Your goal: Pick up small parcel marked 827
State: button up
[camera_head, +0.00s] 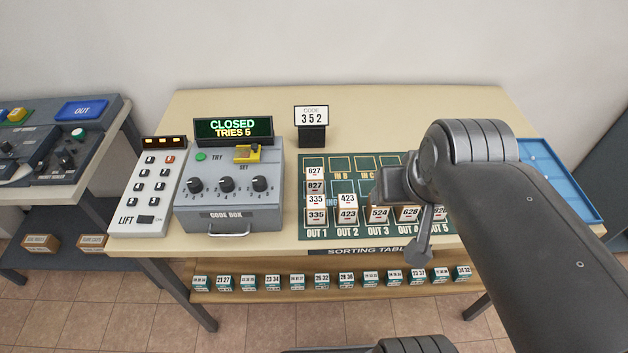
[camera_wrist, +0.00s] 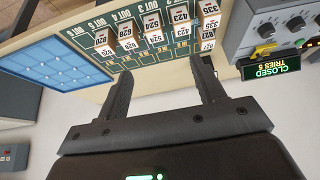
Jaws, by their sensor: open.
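A small white-topped parcel (camera_head: 315,180) stands at the back of the OUT 1 column on the green sorting mat; its small label appears to read 827. A parcel marked 335 (camera_head: 315,208) stands just in front of it. In the wrist view the OUT 1 parcels stand at the upper right, and the one nearest my right finger (camera_wrist: 207,42) has a label too small to read surely. My gripper (camera_wrist: 163,85) is open and empty, its fingers apart above the back of the table. In the head view my arm hides part of the mat.
Parcels marked 423 (camera_head: 348,207), 524 (camera_head: 379,214) and 628 (camera_head: 409,213) stand in neighbouring columns. The grey code box (camera_head: 228,205) is left of the mat; its display (camera_head: 233,129) reads CLOSED, TRIES 5. A code 352 sign (camera_head: 312,125) stands behind. A blue tray (camera_head: 560,185) lies right.

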jog(key=shift+o, duration=0.5)
jog(key=g, duration=0.6)
send_over(313, 172)
jog(key=f, duration=1.2)
jog(key=shift+s+d, duration=0.15)
jog(key=shift+s, duration=0.05)
jog(key=shift+w+f, duration=0.15)
jog(key=shift+f, duration=0.2)
notch_tip(313, 172, down, 5)
jog(key=shift+f, duration=2.9)
